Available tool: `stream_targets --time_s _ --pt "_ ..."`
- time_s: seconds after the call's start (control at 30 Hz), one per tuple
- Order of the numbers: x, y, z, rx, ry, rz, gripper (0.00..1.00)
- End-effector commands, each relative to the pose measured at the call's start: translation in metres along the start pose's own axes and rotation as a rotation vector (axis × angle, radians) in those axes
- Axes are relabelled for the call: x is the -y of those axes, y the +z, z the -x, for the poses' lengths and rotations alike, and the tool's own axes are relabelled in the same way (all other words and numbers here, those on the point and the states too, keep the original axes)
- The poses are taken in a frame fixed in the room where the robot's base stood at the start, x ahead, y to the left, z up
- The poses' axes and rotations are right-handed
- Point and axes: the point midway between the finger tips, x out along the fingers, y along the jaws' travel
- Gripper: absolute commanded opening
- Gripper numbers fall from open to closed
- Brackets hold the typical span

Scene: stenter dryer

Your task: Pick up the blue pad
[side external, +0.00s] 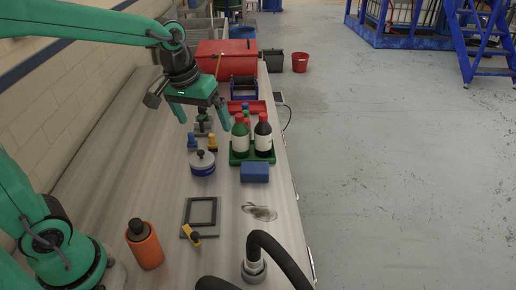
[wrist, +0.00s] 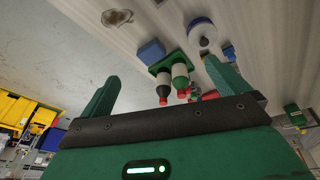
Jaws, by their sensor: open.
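The blue pad (side external: 255,172) lies flat on the bench near its right edge, just in front of the green tray (side external: 238,158) that holds bottles. It also shows in the wrist view as a blue block (wrist: 152,52), beside the bottles and between my finger directions. My gripper (side external: 203,117) is open and empty, with its two green fingers spread. It hangs above the bench, behind and to the left of the pad. In the wrist view the two fingers of my gripper (wrist: 165,85) stand far apart with nothing held.
A green-and-white bottle (side external: 240,137) and a dark bottle (side external: 263,137) stand close behind the pad. A round blue-and-white tin (side external: 202,163) is left of it. A stain (side external: 260,212), a black frame (side external: 202,211), an orange bottle (side external: 145,245) and a black hose (side external: 278,250) are nearer the camera.

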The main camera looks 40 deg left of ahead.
Motion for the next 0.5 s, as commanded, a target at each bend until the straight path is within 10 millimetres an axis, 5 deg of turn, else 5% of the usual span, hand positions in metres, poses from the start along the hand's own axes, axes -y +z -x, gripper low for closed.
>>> stream_targets --time_s 0.5 --pt "-0.031 -0.061 -0.087 0.131 -0.060 0.195 1.00"
